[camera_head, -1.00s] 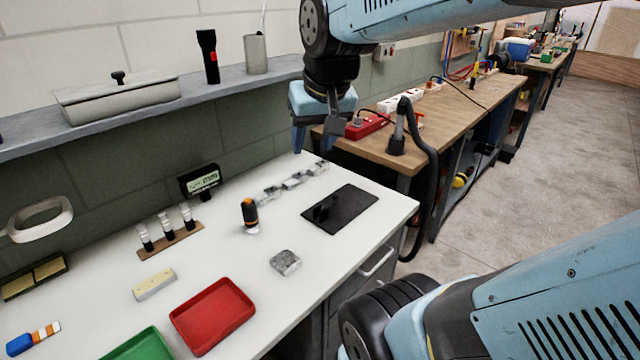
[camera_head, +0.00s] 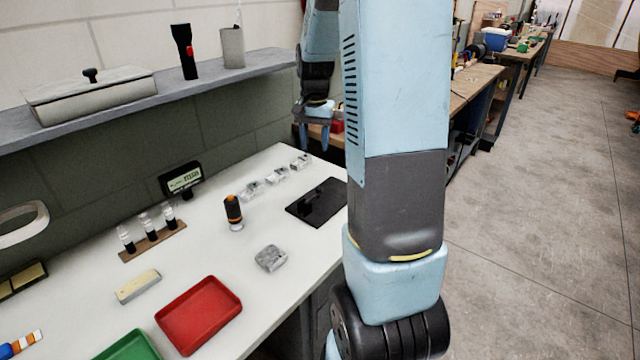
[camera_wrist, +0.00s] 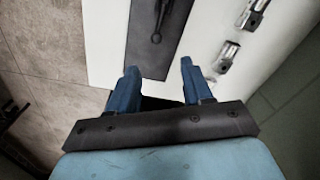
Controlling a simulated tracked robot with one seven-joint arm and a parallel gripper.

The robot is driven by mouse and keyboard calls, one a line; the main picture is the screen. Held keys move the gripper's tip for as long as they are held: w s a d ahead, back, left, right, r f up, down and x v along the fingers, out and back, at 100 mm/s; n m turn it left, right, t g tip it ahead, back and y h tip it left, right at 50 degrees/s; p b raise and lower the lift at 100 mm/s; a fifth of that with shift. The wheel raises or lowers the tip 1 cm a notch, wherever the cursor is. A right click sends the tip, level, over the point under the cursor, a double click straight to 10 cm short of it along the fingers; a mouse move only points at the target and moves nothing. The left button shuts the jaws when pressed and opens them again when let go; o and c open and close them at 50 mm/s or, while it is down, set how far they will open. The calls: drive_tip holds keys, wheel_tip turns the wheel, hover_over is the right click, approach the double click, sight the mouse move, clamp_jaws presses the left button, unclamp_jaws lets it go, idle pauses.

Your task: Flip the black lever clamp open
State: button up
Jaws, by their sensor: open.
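The black lever clamp (camera_head: 312,209) sits on a dark rectangular plate (camera_head: 325,190) at the right end of the white bench. In the wrist view the clamp (camera_wrist: 157,24) shows at the top as a dark lever with a rounded end, lying along the plate (camera_wrist: 142,50). My gripper (camera_head: 314,134) is above the far end of the bench, apart from the clamp. In the wrist view its two blue fingers (camera_wrist: 158,68) are spread, empty, and point toward the plate. My arm hides the plate's right edge in the head view.
Silver clamps (camera_head: 277,175) stand in a row left of the plate. An orange-and-black tool (camera_head: 233,212), a grey block (camera_head: 270,258) and a red tray (camera_head: 199,314) are farther left. A shelf (camera_head: 150,100) runs along the wall. Open floor (camera_head: 540,220) lies to the right.

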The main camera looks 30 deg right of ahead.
sight(318, 187)
drive_tip(key=shift+m, duration=0.3)
drive_tip(key=f, duration=0.5)
drive_tip(key=d+f, duration=0.1)
drive_tip(key=f, duration=0.4)
drive_tip(key=w+f, duration=0.1)
drive_tip(key=f, duration=0.5)
drive_tip(key=shift+d, duration=0.3)
drive_tip(key=shift+r, duration=0.1)
clamp_jaws()
drive_tip(key=shift+w+a, duration=0.1)
drive_tip(key=shift+d, duration=0.25)
drive_tip(key=shift+r, duration=0.1)
